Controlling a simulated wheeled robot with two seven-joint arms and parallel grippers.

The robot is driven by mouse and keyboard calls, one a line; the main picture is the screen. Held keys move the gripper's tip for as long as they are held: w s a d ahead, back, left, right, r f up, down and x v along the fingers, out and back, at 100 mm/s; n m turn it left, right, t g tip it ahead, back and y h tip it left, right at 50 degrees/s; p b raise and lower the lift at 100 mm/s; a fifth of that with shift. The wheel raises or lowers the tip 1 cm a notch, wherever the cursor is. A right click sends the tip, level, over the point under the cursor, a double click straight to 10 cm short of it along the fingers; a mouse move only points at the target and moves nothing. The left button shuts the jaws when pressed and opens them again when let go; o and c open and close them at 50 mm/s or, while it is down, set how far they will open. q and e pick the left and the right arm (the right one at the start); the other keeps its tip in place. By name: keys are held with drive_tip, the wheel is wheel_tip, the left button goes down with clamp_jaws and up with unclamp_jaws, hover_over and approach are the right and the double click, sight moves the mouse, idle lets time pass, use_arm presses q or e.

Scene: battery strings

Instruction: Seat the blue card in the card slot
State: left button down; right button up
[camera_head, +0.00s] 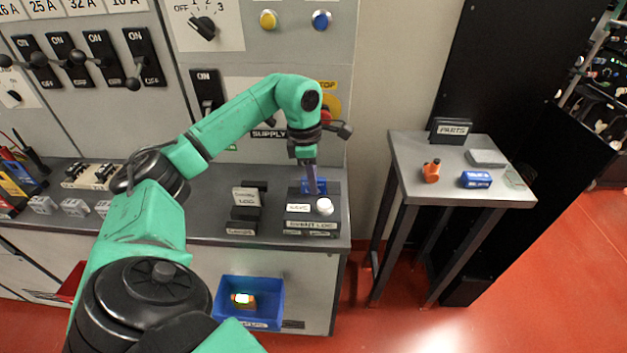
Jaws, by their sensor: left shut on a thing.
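The blue card (320,186) shows at the rear of a dark box on the bench, partly hidden by my left gripper. The box (303,218) has a white label, a round white button and an event log label. My left gripper (312,187) points down over the box's rear and is shut on the blue card. The card slot itself is hidden behind the gripper and card. I cannot tell how deep the card sits. My right gripper is not in view.
A dark stand with a label plate (246,197) stands just left of the box. A panel with switches and a supply label rises behind. A blue bin (270,311) hangs below the bench front. A grey side table (407,163) with small items stands right, across a gap.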

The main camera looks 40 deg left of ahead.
use_arm(q)
drive_tip(key=shift+d, duration=0.1)
drive_tip(key=c, duration=1.3)
unclamp_jaws()
drive_tip(key=shift+f, duration=0.1)
drive_tip(key=o, duration=0.5)
drive_tip(key=shift+c, duration=0.2)
drive_tip(key=r, duration=0.8)
drive_tip(key=shift+s+a+r, duration=0.1)
drive_tip(key=shift+s+a, duration=0.05)
drive_tip(key=shift+a, duration=0.25)
drive_tip(key=r, duration=0.1)
drive_tip(key=r+p, duration=0.1)
drive_tip(key=r, duration=0.2)
drive_tip(key=shift+s+a+r+p, duration=0.1)
drive_tip(key=shift+s+a+p, duration=0.1)
drive_tip(key=shift+s+p, duration=0.15)
